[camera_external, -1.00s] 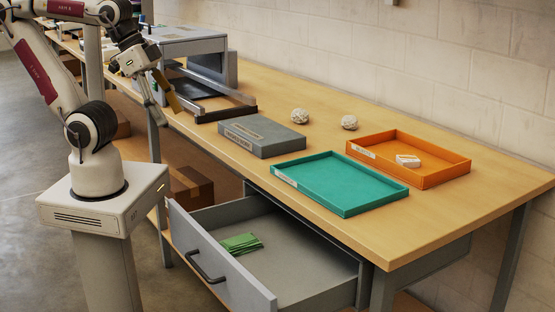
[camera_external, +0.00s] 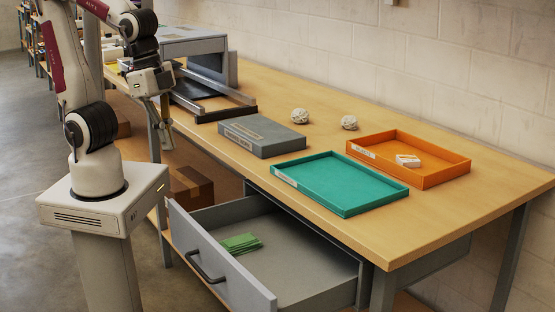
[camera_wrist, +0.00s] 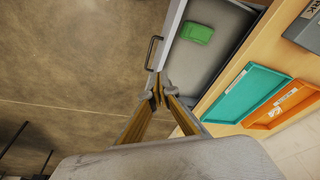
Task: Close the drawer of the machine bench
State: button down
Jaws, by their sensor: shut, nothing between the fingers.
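The bench drawer (camera_external: 218,262) is pulled well out from under the bench top, at the bottom middle of the external view. It has a grey front with a dark bar handle (camera_external: 205,267), and a folded green cloth (camera_external: 241,244) lies inside. In the wrist view the drawer (camera_wrist: 212,60) and its handle (camera_wrist: 153,52) show beyond my fingertips. My gripper (camera_external: 166,138) is shut and empty, pointing down beside the bench's front edge, apart from the drawer and above its left end. In the wrist view my gripper (camera_wrist: 158,92) has its fingertips together.
On the bench top (camera_external: 480,215) are a teal tray (camera_external: 340,185), an orange tray (camera_external: 430,180), a grey box (camera_external: 262,137), two pale crumpled balls (camera_external: 300,115) and the laminator (camera_external: 205,60). A cardboard box (camera_external: 190,187) sits below. The floor in front of the drawer is clear.

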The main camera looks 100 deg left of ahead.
aim_at(236, 298)
jog(key=w+d+f+m+y, duration=0.1)
jog(key=w+d+f+m, duration=0.6)
jog(key=d+f+m, duration=0.2)
jog(key=w+d+f+m+y, duration=0.2)
jog(key=w+d+f+m, duration=0.5)
jog(key=d+f+m, duration=0.3)
jog(key=shift+w+d+f+m+t+y, duration=0.15)
jog(key=shift+w+d+m+t+y, duration=0.15)
jog(key=shift+d+m, duration=1.7)
jog(key=shift+a+m, duration=0.3)
jog(key=shift+w+a+f, duration=0.9)
jog(key=shift+f, duration=0.65)
jog(key=shift+w+a+f, duration=0.9)
jog(key=shift+a+f, duration=0.05)
jog(key=shift+f, duration=0.6)
jog(key=shift+w+a+f, duration=0.9)
jog(key=shift+f, duration=0.65)
